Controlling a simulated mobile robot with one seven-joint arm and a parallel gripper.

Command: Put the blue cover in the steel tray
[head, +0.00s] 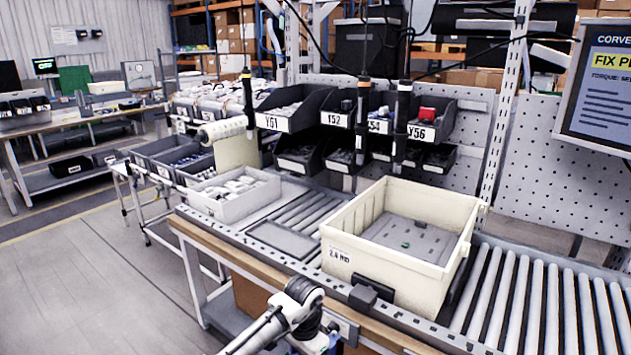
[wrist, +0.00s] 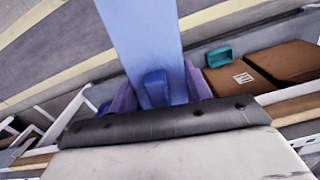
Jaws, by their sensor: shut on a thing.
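My gripper (wrist: 158,92) shows in the wrist view, shut on the blue cover (wrist: 140,38). The cover is a flat light-blue piece that reaches up past the top edge of that view, so its far end is hidden. It is held above the floor beside the workstation. In the head view my arm is at the bottom centre, in front of the bench, and the gripper is not clearly seen. A flat grey tray (head: 284,240) lies on the conveyor left of the cream crate; I cannot tell for sure that it is the steel tray.
The cream crate (head: 345,246), holding a grey plate, stands on the rollers right of the grey tray. A light-grey bin (head: 232,206) of white parts is to the left. Hanging screwdrivers (head: 402,115) and dark bins are behind. Empty rollers (head: 540,300) are at right.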

